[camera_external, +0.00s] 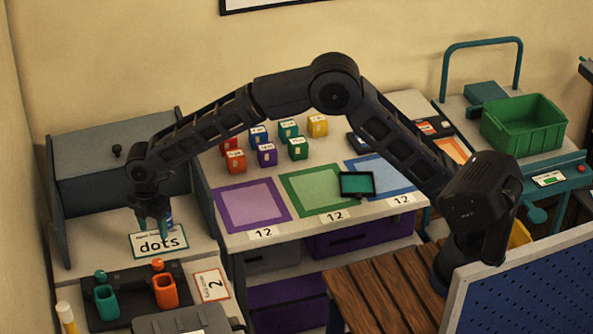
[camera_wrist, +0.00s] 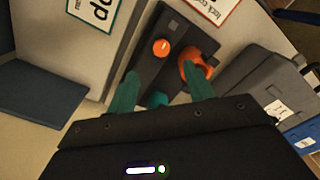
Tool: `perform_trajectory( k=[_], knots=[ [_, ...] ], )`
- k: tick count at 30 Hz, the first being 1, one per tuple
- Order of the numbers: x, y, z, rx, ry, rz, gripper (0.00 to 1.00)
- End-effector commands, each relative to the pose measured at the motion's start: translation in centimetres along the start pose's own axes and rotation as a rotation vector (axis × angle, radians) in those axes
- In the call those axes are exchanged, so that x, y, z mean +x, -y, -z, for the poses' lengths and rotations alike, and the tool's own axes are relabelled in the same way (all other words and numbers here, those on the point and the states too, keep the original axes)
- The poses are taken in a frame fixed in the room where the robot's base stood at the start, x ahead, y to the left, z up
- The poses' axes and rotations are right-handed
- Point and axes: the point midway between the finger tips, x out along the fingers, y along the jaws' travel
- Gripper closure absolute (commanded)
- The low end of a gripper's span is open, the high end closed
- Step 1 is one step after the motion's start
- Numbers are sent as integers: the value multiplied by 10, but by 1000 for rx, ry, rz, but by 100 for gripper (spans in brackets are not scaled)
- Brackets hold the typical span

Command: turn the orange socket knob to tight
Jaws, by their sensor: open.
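The orange knob (camera_external: 157,265) sits on a dark base plate (camera_external: 128,283), behind the orange socket (camera_external: 166,290). In the wrist view the round orange knob (camera_wrist: 161,47) has a pale mark on its top, and the orange socket (camera_wrist: 196,68) is to its right. A teal knob (camera_external: 100,275) and teal socket (camera_external: 107,302) stand on the left of the same base. My gripper (camera_external: 153,228) is open and empty, above the bench near the dots sign. Its two teal fingers (camera_wrist: 162,80) are apart in the wrist view, and the orange knob shows beyond the gap, not touched.
A grey case (camera_external: 180,320) is in front. A yellow-white cylinder (camera_external: 66,318) stands at the left. Bare bench lies around the sign.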

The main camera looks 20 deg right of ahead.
Motion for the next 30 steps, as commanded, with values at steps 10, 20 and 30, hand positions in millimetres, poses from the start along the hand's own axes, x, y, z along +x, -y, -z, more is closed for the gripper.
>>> perform_trajectory(
  k=[10,20,30],
  knots=[
    [31,1,10,-22,1,5,48],
    [86,1,9,-21,2,5,48],
    [113,1,9,-19,0,3,48]
  ],
)
